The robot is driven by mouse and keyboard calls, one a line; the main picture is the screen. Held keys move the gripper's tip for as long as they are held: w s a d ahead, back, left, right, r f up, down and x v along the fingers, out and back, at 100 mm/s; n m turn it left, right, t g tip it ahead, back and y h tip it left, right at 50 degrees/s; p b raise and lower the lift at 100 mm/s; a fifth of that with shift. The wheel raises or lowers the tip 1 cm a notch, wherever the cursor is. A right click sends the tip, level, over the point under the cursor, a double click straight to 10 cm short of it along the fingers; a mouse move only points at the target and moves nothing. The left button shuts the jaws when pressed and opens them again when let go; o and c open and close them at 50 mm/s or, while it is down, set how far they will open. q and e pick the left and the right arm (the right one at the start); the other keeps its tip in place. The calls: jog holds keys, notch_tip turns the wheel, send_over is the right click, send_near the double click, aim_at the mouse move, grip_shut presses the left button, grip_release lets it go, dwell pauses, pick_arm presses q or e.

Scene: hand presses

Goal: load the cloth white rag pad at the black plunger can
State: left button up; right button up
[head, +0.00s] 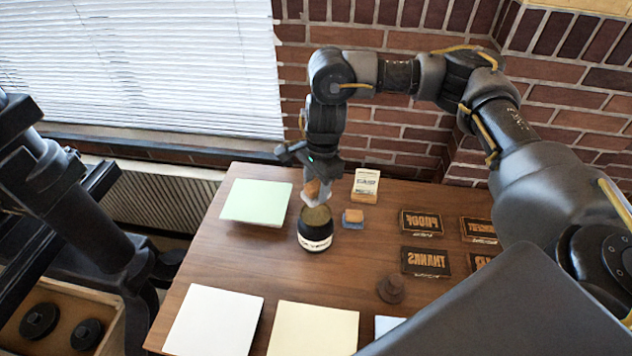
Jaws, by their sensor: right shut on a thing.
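The black plunger can (315,241) stands upright on the wooden table, with a pale band around its lower part and a dull olive-brown round top. My right gripper (311,181) points down just above the back of the can. It is shut on the white rag pad (309,197), which has a tan upper part and a white lower part. The pad is at the can's top rear edge in the picture; I cannot tell whether it touches the can. My left arm enters at the left, and I cannot make out its gripper.
A tan block on a blue pad (353,218) sits right of the can, with a small card stand (365,186) behind. Dark stamp blocks (426,261) and a dark round knob (391,289) lie to the right. Green (256,202), white (213,322) and cream (314,330) sheets lie around.

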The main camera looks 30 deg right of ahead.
aim_at(316, 199)
jog(key=shift+f+b, duration=1.9)
jog(key=shift+f, duration=0.75)
jog(key=shift+s+f+b, duration=0.1)
jog(key=shift+f+b, duration=0.35)
jog(key=shift+f, duration=0.1)
jog(key=shift+r, duration=0.1)
jog(key=shift+r+p, duration=2.75)
jog(key=shift+r, duration=0.7)
